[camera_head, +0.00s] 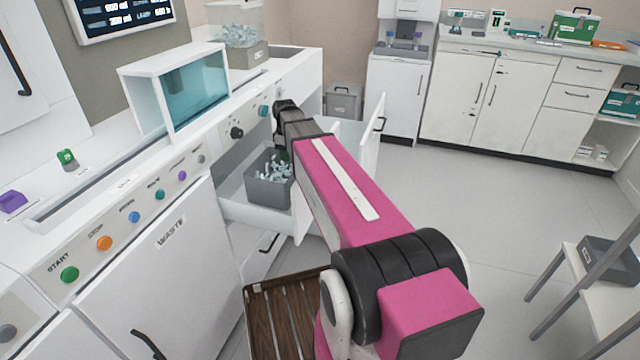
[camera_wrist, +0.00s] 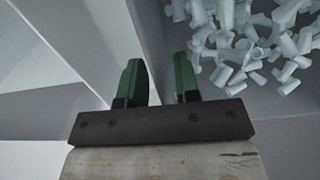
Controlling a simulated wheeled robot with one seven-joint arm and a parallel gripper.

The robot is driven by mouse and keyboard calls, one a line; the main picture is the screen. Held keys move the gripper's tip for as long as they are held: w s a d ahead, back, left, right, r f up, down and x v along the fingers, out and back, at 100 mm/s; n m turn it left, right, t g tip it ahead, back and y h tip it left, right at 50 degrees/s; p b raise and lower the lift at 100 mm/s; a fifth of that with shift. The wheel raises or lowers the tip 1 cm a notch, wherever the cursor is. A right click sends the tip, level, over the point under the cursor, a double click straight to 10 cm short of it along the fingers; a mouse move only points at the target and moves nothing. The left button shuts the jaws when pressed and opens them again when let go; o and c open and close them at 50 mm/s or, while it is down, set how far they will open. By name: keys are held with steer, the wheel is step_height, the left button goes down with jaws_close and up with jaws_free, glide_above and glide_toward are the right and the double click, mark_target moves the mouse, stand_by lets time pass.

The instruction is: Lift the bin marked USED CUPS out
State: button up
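A grey bin (camera_head: 267,194) full of small pale cups stands in the pulled-out white drawer (camera_head: 238,208). No USED CUPS marking is readable on it. In the wrist view the heap of pale cups (camera_wrist: 255,42) lies at the upper right, beside the bin's wall (camera_wrist: 150,28). My gripper (camera_wrist: 158,82) has its two green fingers apart, with the wall's line running down between them. The right finger is on the cups' side and the left finger on the outer side. I cannot tell whether either touches the wall. In the head view my arm hides most of the gripper and the bin's right side.
The white counter (camera_head: 110,200) with coloured buttons rises behind and left of the drawer. An open white door or panel (camera_head: 372,140) stands right of it. A brown slatted rack (camera_head: 285,315) is below. Another grey bin (camera_head: 343,103) stands by the wall.

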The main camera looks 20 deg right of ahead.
jaws_close()
steer(key=shift+r, duration=0.1)
step_height(320, 180, up, 12)
steer(key=shift+r, duration=0.15)
stand_by(1.7)
